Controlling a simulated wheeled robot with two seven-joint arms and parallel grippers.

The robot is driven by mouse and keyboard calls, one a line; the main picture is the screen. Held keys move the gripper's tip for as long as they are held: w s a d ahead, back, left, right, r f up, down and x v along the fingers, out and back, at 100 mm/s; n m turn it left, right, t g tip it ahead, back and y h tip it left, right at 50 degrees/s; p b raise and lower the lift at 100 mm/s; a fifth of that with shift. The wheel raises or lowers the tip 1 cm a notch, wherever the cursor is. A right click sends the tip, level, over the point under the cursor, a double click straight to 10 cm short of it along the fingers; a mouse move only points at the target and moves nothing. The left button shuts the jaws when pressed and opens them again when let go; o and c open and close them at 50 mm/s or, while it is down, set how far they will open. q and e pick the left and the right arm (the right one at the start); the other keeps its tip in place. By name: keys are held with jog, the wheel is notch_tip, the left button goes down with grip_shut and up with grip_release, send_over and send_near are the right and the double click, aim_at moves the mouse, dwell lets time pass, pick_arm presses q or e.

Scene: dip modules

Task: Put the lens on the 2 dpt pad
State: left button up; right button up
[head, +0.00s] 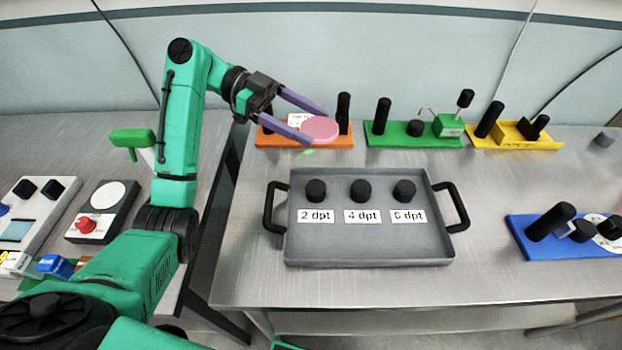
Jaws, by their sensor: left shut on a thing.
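My left gripper (318,126) has its purple fingers shut on a pink round lens (320,129). It holds the lens in front of and partly over the orange module (330,141) at the back of the table. The 2 dpt pad (316,190) is a black round pad at the left of a row of three in the grey tray (370,247). Its label (316,216) lies just in front of it. The pad is bare, and the lens is behind it, apart from it. My right gripper is not in view.
The tray also holds the 4 dpt pad (361,190) and 6 dpt pad (404,191). A green module (386,135) and a yellow module (548,142) stand at the back, a blue module (532,238) at the right. Bare table surrounds the tray.

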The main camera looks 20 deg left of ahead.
pick_arm(q)
notch_tip(320, 180, down, 16)
jog(key=shift+f+p, duration=0.1)
jog(key=shift+p, duration=0.85)
jog(key=shift+a, duration=0.1)
jog(key=o, duration=1.1)
